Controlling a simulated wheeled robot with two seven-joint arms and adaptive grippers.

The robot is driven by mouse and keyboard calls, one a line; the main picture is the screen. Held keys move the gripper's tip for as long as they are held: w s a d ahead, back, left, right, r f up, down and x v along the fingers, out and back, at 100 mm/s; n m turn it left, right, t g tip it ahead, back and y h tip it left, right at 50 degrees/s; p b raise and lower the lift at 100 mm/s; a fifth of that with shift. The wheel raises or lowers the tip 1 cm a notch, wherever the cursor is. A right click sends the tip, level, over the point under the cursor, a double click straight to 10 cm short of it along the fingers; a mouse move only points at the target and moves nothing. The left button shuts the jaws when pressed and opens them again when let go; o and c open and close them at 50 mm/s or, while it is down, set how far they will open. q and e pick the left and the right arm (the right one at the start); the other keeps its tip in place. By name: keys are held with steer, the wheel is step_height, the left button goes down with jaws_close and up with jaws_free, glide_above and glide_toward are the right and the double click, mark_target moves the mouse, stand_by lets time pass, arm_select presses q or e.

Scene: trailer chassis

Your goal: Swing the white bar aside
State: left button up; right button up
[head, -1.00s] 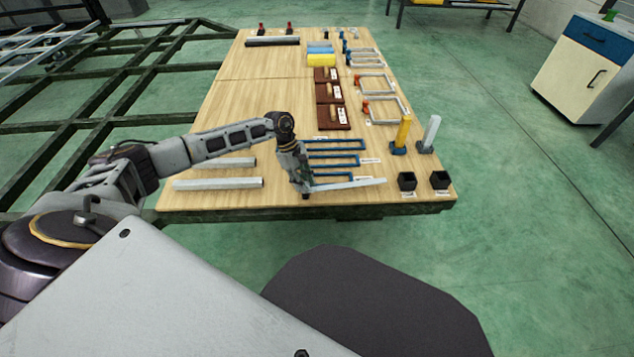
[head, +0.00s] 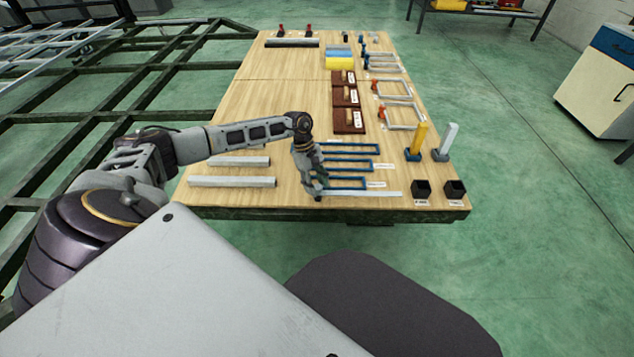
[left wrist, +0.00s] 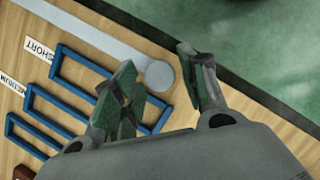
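The white bar (head: 365,193) lies along the table's front edge, nearly parallel to it, beside the nearest blue outline. In the left wrist view the bar (left wrist: 85,32) runs to the upper left from a round end. My left gripper (head: 318,194) points down at the bar's left end. In the left wrist view its fingers (left wrist: 160,65) are apart, with the bar's round end seen in the gap between them; I cannot tell whether either finger touches it. My right gripper is not in view.
Several blue outlines (head: 347,166) lie just behind the bar, with labels such as SHORT (left wrist: 39,50). Two grey bars (head: 232,182) lie to the left. Black cups (head: 422,188) and yellow and white posts (head: 418,141) stand to the right.

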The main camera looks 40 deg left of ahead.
arm_select(q)
steer(key=shift+r, duration=0.15)
steer(key=v, duration=1.1)
steer(key=shift+a+r, duration=0.2)
steer(key=shift+r, duration=0.15)
stand_by(0.7)
